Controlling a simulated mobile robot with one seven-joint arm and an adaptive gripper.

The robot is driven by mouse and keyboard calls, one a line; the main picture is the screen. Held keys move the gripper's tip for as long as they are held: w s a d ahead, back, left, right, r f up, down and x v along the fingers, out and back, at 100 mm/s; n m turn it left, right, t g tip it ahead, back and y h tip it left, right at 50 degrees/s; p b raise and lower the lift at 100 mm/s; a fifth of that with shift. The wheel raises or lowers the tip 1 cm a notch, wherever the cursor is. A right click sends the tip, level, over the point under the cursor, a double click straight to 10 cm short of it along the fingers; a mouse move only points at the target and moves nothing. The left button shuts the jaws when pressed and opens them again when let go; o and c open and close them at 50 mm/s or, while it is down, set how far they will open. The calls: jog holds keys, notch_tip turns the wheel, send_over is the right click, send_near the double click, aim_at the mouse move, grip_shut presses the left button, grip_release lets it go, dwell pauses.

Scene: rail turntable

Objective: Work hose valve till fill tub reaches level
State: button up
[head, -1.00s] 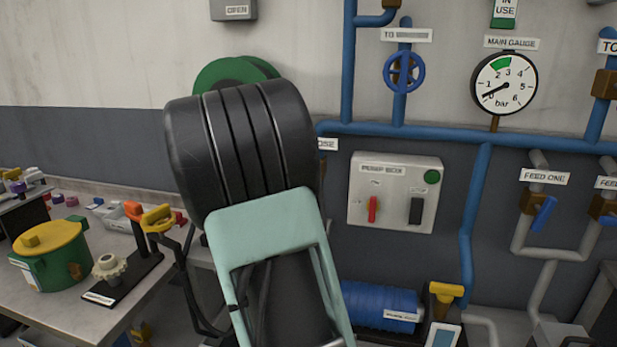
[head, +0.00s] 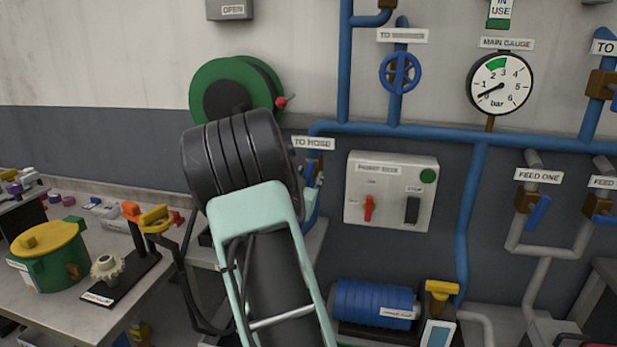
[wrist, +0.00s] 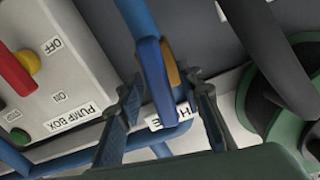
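The hose valve (head: 313,166) has a blue lever under the TO HOSE label (head: 313,143), just right of my arm in the head view. In the wrist view, the blue lever (wrist: 155,82) lies between the two fingers of my gripper (wrist: 164,92). The fingers are apart, with a visible gap on each side of the lever. The TO HOSE label is mostly covered there.
A green hose reel (head: 210,92) is on the wall behind my arm. The pump box (head: 391,190) is right of the valve, with the main gauge (head: 499,85) above. A cluttered bench (head: 150,299) stands at left.

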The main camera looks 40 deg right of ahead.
grip_shut()
jog(key=shift+f+b, duration=0.1)
jog(key=shift+b, duration=0.3)
jog(key=b, duration=0.1)
jog(key=m+b, duration=0.1)
jog(key=b, duration=0.1)
jog(key=shift+f+m, duration=0.25)
jog(key=shift+m, duration=0.05)
jog(key=m+b, duration=0.2)
jog(key=b, duration=0.2)
jog(key=shift+b, duration=0.3)
jog(key=m+b, duration=0.6)
jog(key=b, duration=0.3)
jog(key=shift+m, duration=0.4)
jog(key=m+b, duration=0.2)
jog(key=shift+m, duration=0.3)
jog(key=shift+r+m+b, duration=0.2)
jog(key=shift+m+b, duration=1.3)
